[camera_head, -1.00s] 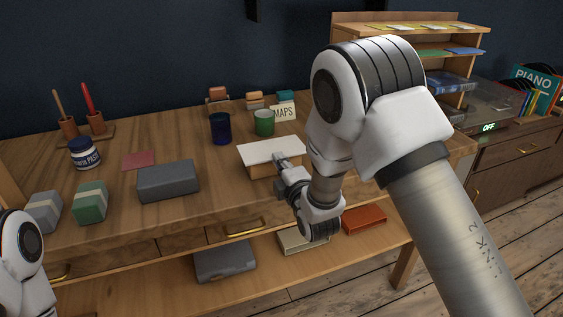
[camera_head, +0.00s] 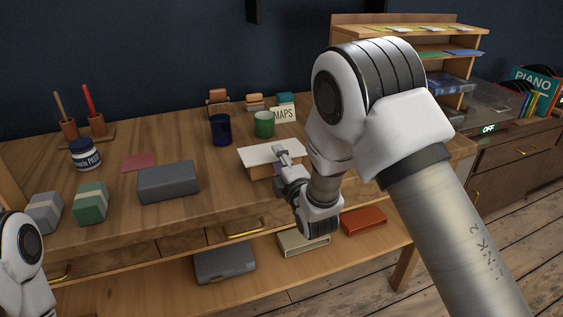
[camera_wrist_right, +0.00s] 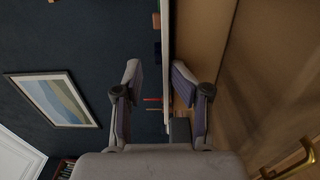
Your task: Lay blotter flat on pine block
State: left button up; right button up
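The blotter (camera_head: 262,152) is a thin white sheet. It lies roughly level over the top of the pine block (camera_head: 262,171) near the front of the workbench, covering the block's top. My right gripper (camera_head: 282,157) is at the blotter's front edge, with one finger above the sheet. In the right wrist view the two fingers (camera_wrist_right: 158,83) stand apart, with the blotter's pale edge (camera_wrist_right: 166,40) between their lines and the tan block (camera_wrist_right: 202,35) beside it. Whether the sheet touches the block all along is hard to tell. My left gripper is out of view.
A blue cup (camera_head: 220,130) and a green mug (camera_head: 264,124) stand behind the block, near a MAPS card (camera_head: 284,114). A grey box (camera_head: 168,182) lies to the left. A drawer with a brass handle (camera_head: 244,232) is below. Bare wood lies between box and block.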

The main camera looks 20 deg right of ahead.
jog(key=shift+w+a+f, duration=0.1)
jog(key=shift+w+f, duration=0.15)
jog(key=shift+w, duration=0.3)
jog(key=shift+w+f, duration=0.2)
jog(key=shift+w, duration=0.3)
jog(key=shift+s+r, duration=0.15)
jog(key=shift+s, duration=0.25)
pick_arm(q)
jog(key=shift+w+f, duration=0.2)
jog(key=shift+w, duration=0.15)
pick_arm(e)
jog(key=shift+f, duration=0.2)
jog(key=shift+s, duration=0.15)
jog(key=shift+s+f, duration=0.1)
jog(key=shift+s, duration=0.4)
jog(key=shift+s+b, duration=0.35)
jog(key=shift+s, duration=2.05)
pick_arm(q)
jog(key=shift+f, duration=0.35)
